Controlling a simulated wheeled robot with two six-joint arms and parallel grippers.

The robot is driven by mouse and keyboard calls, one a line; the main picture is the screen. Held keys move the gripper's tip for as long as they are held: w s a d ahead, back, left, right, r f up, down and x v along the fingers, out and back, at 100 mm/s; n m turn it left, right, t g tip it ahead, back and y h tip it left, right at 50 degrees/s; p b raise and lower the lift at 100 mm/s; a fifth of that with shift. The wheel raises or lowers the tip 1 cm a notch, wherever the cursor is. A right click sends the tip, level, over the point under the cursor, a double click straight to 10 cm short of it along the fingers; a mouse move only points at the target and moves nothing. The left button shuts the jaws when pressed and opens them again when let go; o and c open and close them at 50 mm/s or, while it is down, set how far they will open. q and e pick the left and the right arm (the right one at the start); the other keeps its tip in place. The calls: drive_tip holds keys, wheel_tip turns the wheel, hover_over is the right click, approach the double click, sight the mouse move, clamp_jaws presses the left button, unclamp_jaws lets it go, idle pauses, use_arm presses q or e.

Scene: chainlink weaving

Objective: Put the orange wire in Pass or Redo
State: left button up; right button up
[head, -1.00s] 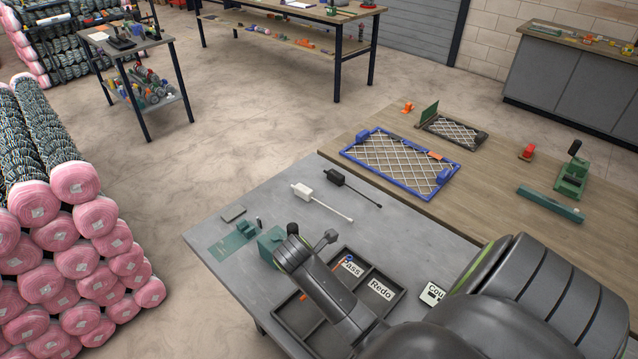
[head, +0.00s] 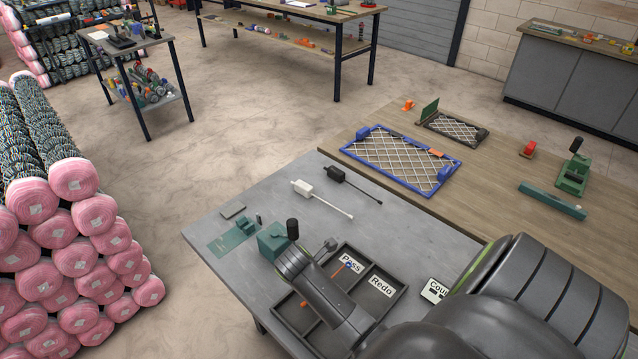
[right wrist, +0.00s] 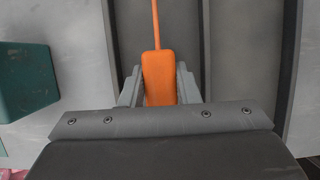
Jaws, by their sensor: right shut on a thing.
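My right gripper (right wrist: 158,92) is shut on the orange handle of the orange wire (right wrist: 159,76). Its thin shaft points up and away in the right wrist view. In the head view, part of the orange wire (head: 338,271) shows beside my right arm, over the Pass compartment; the arm hides the rest and the gripper. The dark divided tray (head: 400,300) has a Pass label (head: 351,263) and a Redo label (head: 381,286). A small blue thing lies at the Pass label. I cannot tell whether the wire touches the tray. My left gripper is not in view.
A green block (head: 272,243) stands left of the tray, next to a green mat (head: 226,240). White (head: 322,199) and black (head: 352,184) handled tools lie behind on the grey table. A blue-framed mesh (head: 402,160) lies on the wooden table. A label card (head: 434,291) lies right.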

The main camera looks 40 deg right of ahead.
drive_tip(key=shift+f, duration=0.65)
idle(0.3)
drive_tip(key=o, duration=1.1)
drive_tip(key=p+v, duration=0.2)
drive_tip(key=v, duration=1.5)
drive_tip(key=shift+r+p, duration=0.2)
drive_tip(key=shift+p, duration=0.1)
drive_tip(key=shift+a+f, duration=0.1)
drive_tip(key=shift+f, duration=0.05)
